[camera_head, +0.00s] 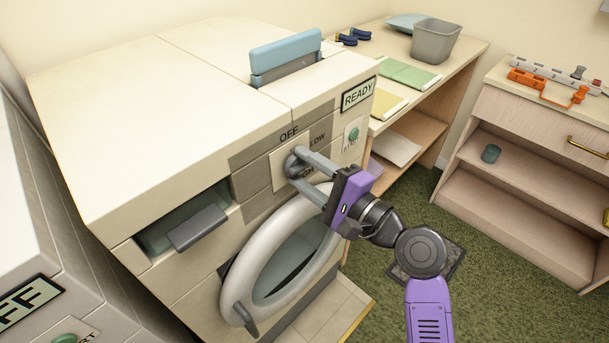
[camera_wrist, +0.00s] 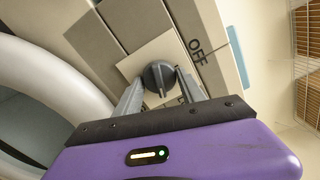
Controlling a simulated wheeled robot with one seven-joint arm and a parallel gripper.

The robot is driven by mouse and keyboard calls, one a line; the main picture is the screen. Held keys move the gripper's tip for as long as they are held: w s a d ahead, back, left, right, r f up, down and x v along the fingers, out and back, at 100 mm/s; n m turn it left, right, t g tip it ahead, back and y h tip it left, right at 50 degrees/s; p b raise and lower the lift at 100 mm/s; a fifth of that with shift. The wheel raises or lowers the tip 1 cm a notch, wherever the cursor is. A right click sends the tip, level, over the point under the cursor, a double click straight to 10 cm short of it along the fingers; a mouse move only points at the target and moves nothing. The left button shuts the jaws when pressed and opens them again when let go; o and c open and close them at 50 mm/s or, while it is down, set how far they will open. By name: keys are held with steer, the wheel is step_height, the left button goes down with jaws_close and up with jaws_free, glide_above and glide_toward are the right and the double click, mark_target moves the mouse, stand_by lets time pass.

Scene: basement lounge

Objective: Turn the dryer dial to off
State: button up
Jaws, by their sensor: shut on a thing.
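The dryer (camera_head: 180,110) stands at the left in the head view. Its dial (camera_wrist: 159,76) is a dark round knob on a pale square plate. OFF is printed above it, with LOW and HIGH to its right. In the wrist view a light mark on the knob points down the picture, away from the OFF label (camera_wrist: 197,52). My gripper (camera_head: 297,162) is shut on the dial, one finger on each side. The head view shows little of the dial behind the fingers; the HIGH label is partly covered.
The round dryer door (camera_head: 252,268) is just below my gripper. A READY display (camera_head: 358,95) and a green START button (camera_head: 354,134) are to the right of the dial. A folding table (camera_head: 455,57) with a grey bin (camera_head: 435,42) stands behind. Green carpet (camera_head: 480,240) is open at right.

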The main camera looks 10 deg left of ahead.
steer(key=n+b, duration=0.3)
steer(key=n, duration=0.2)
steer(key=shift+f+n+b, duration=0.2)
steer(key=shift+n+b, duration=0.1)
steer(key=shift+b, duration=0.05)
steer(key=n+b, duration=0.4)
steer(key=n, duration=0.1)
steer(key=shift+n, duration=0.3)
steer(key=n+b, duration=0.5)
steer(key=n, duration=0.1)
steer(key=shift+s+r+n+b, duration=0.1)
steer(key=shift+r+n+b, duration=0.05)
steer(key=shift+n+b, duration=1.75)
steer(key=shift+a+r+n, duration=0.1)
steer(key=shift+n, duration=0.3)
steer(key=o, duration=1.3)
steer(key=shift+r, duration=0.1)
steer(key=shift+p+v, duration=0.45)
steer(key=shift+v, duration=3.45)
